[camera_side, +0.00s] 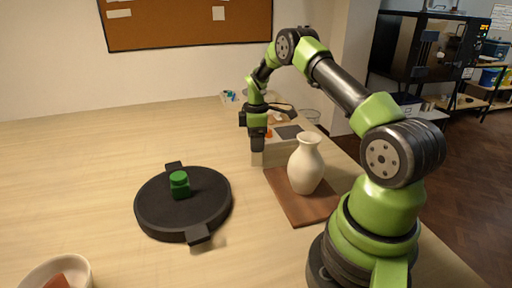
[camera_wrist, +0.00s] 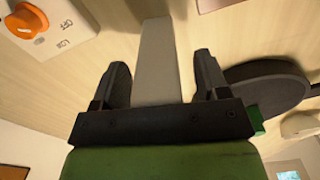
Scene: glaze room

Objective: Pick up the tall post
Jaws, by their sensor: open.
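The tall post (camera_wrist: 160,45) is a plain grey-beige bar in the wrist view. It shows between the two dark fingers of my gripper (camera_wrist: 161,68), with visible space on both sides. Its near end is hidden behind the gripper body. My gripper is open and holds nothing. In the side view my gripper (camera_side: 257,140) points down at the far side of the table, beside a pale box. I cannot make out the post clearly there.
The pale box has an orange knob (camera_side: 268,133), also seen in the wrist view (camera_wrist: 26,20). A cream vase (camera_side: 306,165) stands on a brown board (camera_side: 283,197). A black turntable (camera_side: 150,212) carries a green object (camera_side: 180,185). A white bowl (camera_side: 83,271) sits front left. Much of the left table is clear.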

